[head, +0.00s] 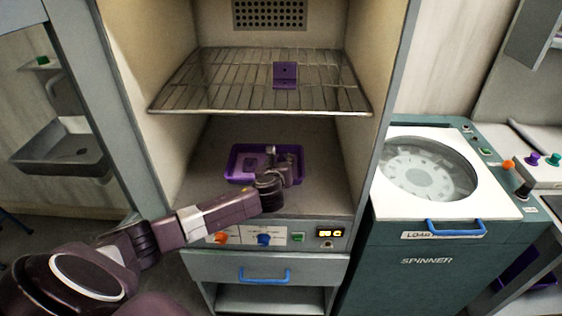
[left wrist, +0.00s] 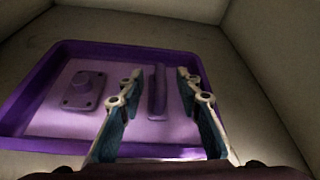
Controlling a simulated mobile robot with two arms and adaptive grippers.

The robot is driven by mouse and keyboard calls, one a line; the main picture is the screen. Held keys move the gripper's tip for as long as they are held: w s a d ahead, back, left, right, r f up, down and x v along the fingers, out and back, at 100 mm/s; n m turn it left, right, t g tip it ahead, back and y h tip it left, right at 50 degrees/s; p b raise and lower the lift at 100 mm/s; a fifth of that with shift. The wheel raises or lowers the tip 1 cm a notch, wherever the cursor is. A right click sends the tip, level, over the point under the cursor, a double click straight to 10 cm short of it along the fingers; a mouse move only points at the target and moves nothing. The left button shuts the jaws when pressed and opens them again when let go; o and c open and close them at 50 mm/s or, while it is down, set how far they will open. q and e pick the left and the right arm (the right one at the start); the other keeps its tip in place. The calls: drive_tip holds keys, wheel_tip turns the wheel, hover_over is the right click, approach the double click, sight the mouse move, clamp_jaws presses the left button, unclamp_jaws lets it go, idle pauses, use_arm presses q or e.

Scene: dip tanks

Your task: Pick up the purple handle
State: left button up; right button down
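A purple tray (head: 233,167) stands on the cabinet floor, and it also shows in the left wrist view (left wrist: 40,80). In that view a narrow purple bar, which looks like the handle (left wrist: 157,92), stands up inside the tray. My left gripper (left wrist: 158,85) is open, with one finger on each side of the bar. No contact between fingers and bar shows. In the head view the left gripper (head: 287,160) reaches over the tray's right part and hides the bar. My right gripper is not in view.
A wire shelf (head: 220,85) above holds a purple piece (head: 285,75). Cabinet walls enclose both sides. A spinner (head: 425,260) stands to the right.

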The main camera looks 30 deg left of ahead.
use_arm(q)
drive_tip(key=shift+x, duration=1.1)
clamp_jaws()
